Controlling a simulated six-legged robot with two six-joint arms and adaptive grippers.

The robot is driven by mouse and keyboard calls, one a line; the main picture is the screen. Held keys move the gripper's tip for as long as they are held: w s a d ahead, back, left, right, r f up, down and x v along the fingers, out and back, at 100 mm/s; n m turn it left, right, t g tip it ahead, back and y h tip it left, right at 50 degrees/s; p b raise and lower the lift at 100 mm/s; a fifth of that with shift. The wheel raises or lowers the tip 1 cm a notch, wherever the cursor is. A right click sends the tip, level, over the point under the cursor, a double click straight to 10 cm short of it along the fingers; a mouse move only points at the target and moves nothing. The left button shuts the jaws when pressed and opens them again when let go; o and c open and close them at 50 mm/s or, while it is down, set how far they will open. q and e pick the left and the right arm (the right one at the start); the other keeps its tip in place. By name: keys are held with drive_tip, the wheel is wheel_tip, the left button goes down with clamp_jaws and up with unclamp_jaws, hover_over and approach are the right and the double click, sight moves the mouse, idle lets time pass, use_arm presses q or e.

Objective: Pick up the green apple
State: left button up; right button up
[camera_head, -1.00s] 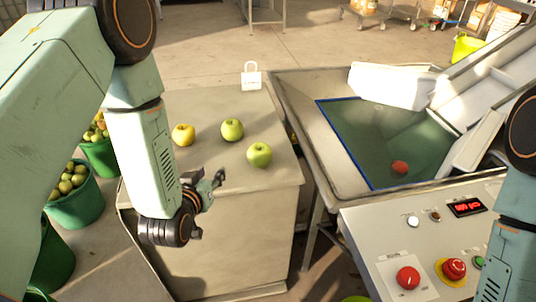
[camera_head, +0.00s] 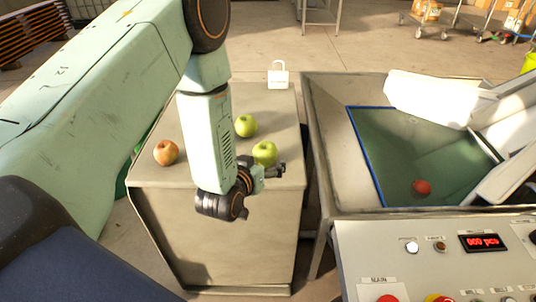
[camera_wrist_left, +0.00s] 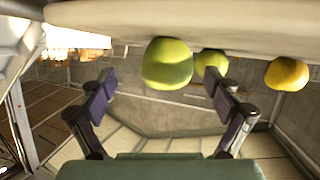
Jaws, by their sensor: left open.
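Two green apples stand on the cabinet top in the head view: one nearer the front edge (camera_head: 265,152) and one farther back (camera_head: 245,125). My left gripper (camera_head: 273,170) is at the front edge of the cabinet, just in front of the nearer green apple. In the left wrist view, which looks upside down, the left gripper (camera_wrist_left: 168,102) has its fingers spread and nothing between them. The larger green apple (camera_wrist_left: 167,63) shows beyond the fingers, with the other green apple (camera_wrist_left: 211,62) beside it. My right gripper is not in view.
An orange-red apple (camera_head: 165,152) sits at the cabinet's left. A white padlock-shaped block (camera_head: 278,75) stands at the back. A metal bin (camera_head: 330,150) with a red apple (camera_head: 422,188) and a control panel (camera_head: 430,250) are at the right.

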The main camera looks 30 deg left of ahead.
sight(262, 159)
use_arm(q)
drive_tip(key=w, duration=0.1)
drive_tip(key=w+a+f, duration=0.1)
drive_tip(key=w, duration=0.1)
drive_tip(key=shift+w+a+f+b, duration=0.15)
drive_tip(key=shift+a+f+b, duration=0.15)
drive_tip(key=shift+a+b, duration=0.1)
drive_tip(key=shift+w+d, duration=0.4)
drive_tip(key=shift+d, duration=0.05)
drive_tip(key=shift+w, duration=0.1)
drive_tip(key=shift+w+a+f, duration=0.1)
drive_tip(key=shift+a+f, duration=0.1)
drive_tip(key=shift+a, duration=0.3)
drive_tip(key=shift+c, duration=0.9)
drive_tip(key=shift+d+r, duration=0.2)
drive_tip(key=shift+d, duration=0.25)
drive_tip(key=c, duration=0.4)
drive_tip(key=shift+a+f, duration=0.15)
drive_tip(key=shift+a, duration=0.15)
drive_tip(key=c, duration=0.5)
drive_tip(key=shift+d, duration=0.2)
drive_tip(key=shift+c, duration=1.3)
